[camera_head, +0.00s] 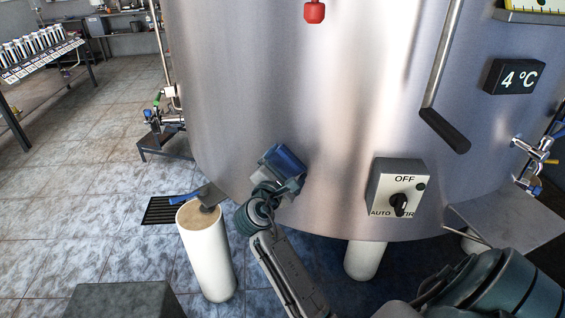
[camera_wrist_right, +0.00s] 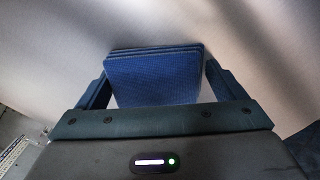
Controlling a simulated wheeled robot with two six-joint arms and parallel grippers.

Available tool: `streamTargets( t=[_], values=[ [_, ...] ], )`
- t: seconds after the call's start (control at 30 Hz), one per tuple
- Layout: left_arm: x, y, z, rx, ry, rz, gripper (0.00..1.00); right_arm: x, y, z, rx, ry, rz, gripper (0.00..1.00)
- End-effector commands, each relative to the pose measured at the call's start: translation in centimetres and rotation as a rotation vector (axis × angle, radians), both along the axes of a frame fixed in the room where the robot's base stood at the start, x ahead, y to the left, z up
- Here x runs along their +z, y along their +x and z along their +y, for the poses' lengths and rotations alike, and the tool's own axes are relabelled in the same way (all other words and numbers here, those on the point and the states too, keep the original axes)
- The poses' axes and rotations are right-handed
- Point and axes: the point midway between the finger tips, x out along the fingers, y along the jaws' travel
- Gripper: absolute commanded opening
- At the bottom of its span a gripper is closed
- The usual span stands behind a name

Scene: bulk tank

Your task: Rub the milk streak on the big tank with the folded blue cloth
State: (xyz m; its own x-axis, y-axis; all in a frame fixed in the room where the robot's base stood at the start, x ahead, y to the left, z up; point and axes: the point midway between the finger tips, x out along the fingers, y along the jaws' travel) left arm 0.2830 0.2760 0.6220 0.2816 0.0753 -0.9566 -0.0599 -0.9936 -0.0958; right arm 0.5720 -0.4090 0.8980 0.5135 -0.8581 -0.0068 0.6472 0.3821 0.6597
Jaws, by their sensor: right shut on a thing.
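The big tank (camera_head: 300,80) is a brushed steel wall filling the middle of the head view. My right gripper (camera_head: 280,168) is in front of its lower part and is shut on the folded blue cloth (camera_head: 287,158). In the right wrist view the cloth (camera_wrist_right: 155,78) sits in layers between the two fingers, its far edge facing the pale tank wall (camera_wrist_right: 60,50). I cannot tell whether the cloth touches the wall. I cannot pick out the milk streak; it may be hidden behind the gripper or lost in the reflections. My left gripper is not in view.
A switch box (camera_head: 397,192) and a black-ended handle (camera_head: 443,130) stick out from the tank to the right of my gripper. The tiled floor (camera_head: 70,200) farther left is open.

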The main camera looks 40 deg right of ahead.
Motion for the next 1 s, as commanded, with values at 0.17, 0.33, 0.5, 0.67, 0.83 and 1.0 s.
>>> streamTargets(
  t=[0.17, 0.33, 0.5, 0.67, 0.83, 1.0],
  values=[
    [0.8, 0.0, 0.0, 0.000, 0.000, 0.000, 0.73, 0.1, 0.3, -0.1, 0.001, -0.001, 0.001, 0.72],
    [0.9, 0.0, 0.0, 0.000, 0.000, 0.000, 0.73, 0.1, 1.4, 0.6, 0.001, 0.000, 0.000, 0.72],
    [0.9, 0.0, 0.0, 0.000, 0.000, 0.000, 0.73, 0.0, 2.7, 1.4, 0.001, 0.001, 0.000, 0.72],
    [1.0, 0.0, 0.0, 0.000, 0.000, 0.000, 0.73, 0.0, 3.4, 1.9, 0.000, 0.000, 0.000, 0.72],
    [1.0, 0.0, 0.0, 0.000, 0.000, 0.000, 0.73, 0.0, 3.5, 2.0, 0.001, -0.001, 0.000, 0.72],
    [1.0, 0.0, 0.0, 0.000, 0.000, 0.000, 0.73, 0.0, 3.5, 2.1, 0.000, 0.000, 0.000, 0.72]
  ],
)
